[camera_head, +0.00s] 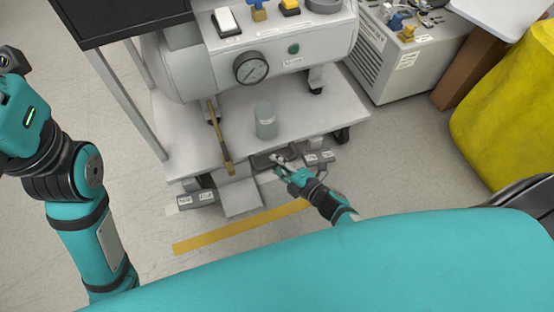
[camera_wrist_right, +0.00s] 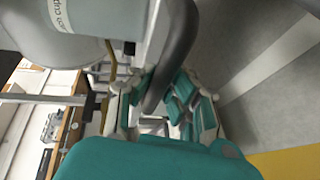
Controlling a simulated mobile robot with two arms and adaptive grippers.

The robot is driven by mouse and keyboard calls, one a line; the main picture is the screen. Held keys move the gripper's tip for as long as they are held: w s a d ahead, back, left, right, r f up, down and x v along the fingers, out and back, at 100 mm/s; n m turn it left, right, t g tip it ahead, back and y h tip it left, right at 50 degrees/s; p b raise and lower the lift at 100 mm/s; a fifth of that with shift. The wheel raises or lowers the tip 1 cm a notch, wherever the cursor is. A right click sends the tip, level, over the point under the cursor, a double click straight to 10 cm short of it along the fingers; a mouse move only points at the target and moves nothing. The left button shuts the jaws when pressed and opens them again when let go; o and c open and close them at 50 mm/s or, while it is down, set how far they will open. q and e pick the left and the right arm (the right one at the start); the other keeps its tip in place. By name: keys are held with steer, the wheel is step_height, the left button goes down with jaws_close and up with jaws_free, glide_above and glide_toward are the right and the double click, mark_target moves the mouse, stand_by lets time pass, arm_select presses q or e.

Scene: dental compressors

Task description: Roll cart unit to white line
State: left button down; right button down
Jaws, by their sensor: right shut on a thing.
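The cart unit (camera_head: 180,142) is a pale wheeled cart carrying a grey tank with a round gauge (camera_head: 251,68). My right gripper (camera_head: 280,164) is at the cart's front edge, shut on its dark handle. In the right wrist view the curved dark handle (camera_wrist_right: 178,50) passes between the fingers (camera_wrist_right: 152,105). A white line (camera_wrist_right: 268,72) crosses the grey floor in the right wrist view, to the right of the handle. I cannot make the white line out clearly in the head view. My left arm shows at the left, its gripper not visible.
A yellow floor strip (camera_head: 235,231) lies in front of the cart. A grey vented unit (camera_head: 398,55) stands behind right, and a yellow bin-like object (camera_head: 510,110) is at the right. A grey cup (camera_head: 265,120) stands on the cart's lower shelf. Floor left of the cart is clear.

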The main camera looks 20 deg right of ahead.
steer(key=c, duration=1.2)
jaws_free()
steer(key=shift+c, duration=0.2)
steer(key=shift+s, duration=0.1)
steer(key=v, duration=1.2)
